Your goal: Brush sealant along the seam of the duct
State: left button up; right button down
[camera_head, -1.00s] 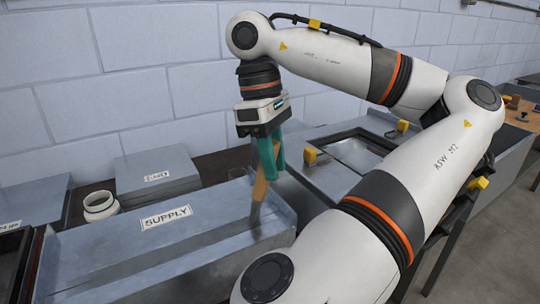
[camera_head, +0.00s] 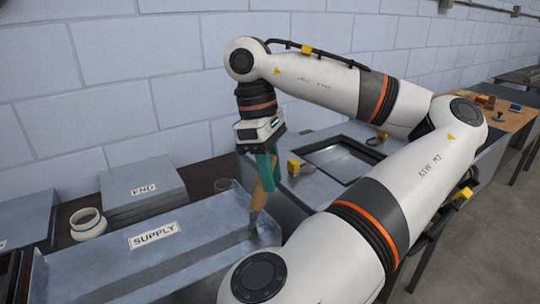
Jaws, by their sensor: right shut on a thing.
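The duct (camera_head: 205,232) is a long grey metal piece labelled "SUPPLY", running from the lower left to the middle. A darker grey strip (camera_head: 185,258) runs lengthwise along it; I cannot tell whether it is sealant or bare seam. My right gripper (camera_head: 265,172) points down over the duct's right end. It is shut on the brush (camera_head: 258,198), which has a wooden handle and slants down to the left. The dark bristle tip reaches the strip near the duct's right end and seems to touch it. My left gripper is out of view.
A white open pot (camera_head: 88,224) stands behind the duct, left of a grey box labelled "END" (camera_head: 145,188). A metal panel with a rectangular opening and yellow clamps (camera_head: 298,168) lies to the right. A wooden bench is farther right.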

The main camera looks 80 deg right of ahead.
jog(key=shift+s+a+p+v, duration=0.15)
jog(key=shift+s+p+v, duration=0.05)
jog(key=shift+p+v, duration=1)
jog(key=shift+s+a+p+v, duration=0.15)
jog(key=shift+s+p+v, duration=0.1)
jog(key=shift+p+v, duration=0.9)
jog(key=shift+s+a+p+v, duration=0.1)
jog(key=shift+s+p+v, duration=0.1)
jog(key=shift+p+v, duration=1)
